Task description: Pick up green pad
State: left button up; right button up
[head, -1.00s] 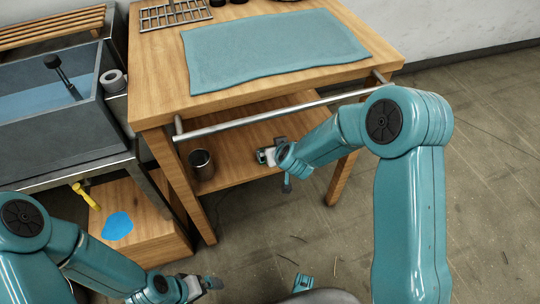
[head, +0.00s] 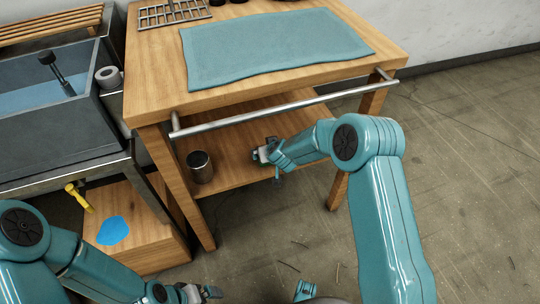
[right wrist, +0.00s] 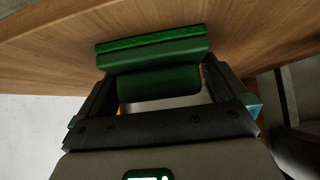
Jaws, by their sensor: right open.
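The green pad (right wrist: 152,50) shows in the right wrist view, a dark green block with a brighter green top strip, against a wooden surface. My right gripper (right wrist: 158,82) is open, with one finger on each side of the pad's nearer part; whether they touch it I cannot tell. In the head view my right gripper (head: 262,153) is over the lower shelf (head: 232,165), under the tabletop. There the pad cannot be made out. My left gripper (head: 208,292) is at the bottom edge of the head view, away from the table, too small and cut off to read.
A metal bar (head: 285,107) runs along the table's front edge, above my right forearm. A dark metal cup (head: 200,167) stands on the lower shelf left of my right gripper. A blue-green cloth (head: 270,45) covers much of the tabletop. A wooden box (head: 150,235) stands at left.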

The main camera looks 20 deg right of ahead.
jog(key=c, duration=0.8)
notch_tip(320, 180, up, 4)
jog(key=shift+f+p, duration=0.2)
jog(key=shift+p, duration=1)
jog(key=s, duration=1.8)
jog(key=shift+a, duration=0.15)
